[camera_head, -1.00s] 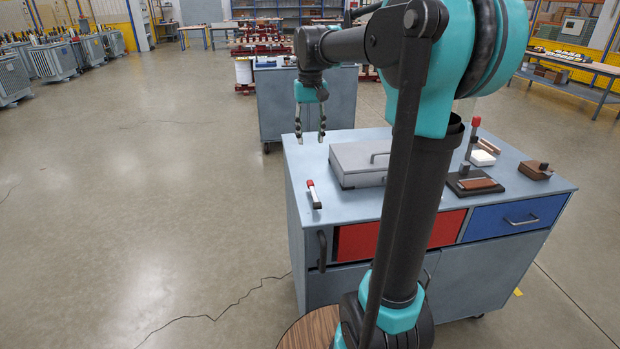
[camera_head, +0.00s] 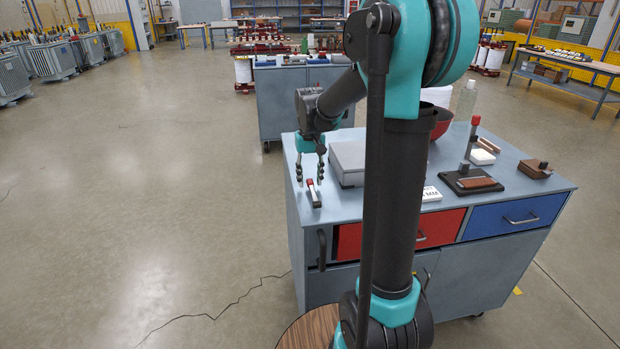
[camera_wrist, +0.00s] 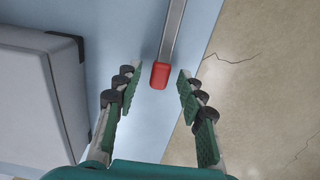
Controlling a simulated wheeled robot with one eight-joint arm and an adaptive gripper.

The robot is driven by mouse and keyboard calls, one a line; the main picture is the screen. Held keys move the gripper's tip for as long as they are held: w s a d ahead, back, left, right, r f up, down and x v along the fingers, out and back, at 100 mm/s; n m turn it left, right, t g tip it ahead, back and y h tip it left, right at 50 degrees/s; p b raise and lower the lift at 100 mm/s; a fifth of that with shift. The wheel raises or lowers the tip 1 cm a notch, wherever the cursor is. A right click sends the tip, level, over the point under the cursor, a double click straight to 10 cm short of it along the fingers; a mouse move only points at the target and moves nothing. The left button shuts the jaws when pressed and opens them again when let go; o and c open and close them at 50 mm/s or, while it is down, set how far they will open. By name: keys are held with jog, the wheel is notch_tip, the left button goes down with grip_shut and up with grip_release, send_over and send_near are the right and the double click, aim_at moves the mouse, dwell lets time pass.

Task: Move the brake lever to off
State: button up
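A silver lever with a red tip (camera_head: 313,195) sits at the left end of the workbench top in the head view. In the wrist view the red tip (camera_wrist: 160,75) and its metal bar (camera_wrist: 174,30) point toward my gripper. My gripper (camera_head: 310,178) hangs over the red-tip end with its fingers pointing down. In the wrist view its two fingers (camera_wrist: 157,82) are spread to either side of the red tip, with a visible gap on each side. Whether the fingertips are level with the tip is hard to tell. The lever's base is out of the wrist view.
A grey case (camera_head: 348,160) lies just right of the lever and also fills the left of the wrist view (camera_wrist: 40,105). Open floor lies left of the bench.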

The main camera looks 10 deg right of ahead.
jog(key=shift+c, duration=0.3)
grip_shut()
dwell(0.3)
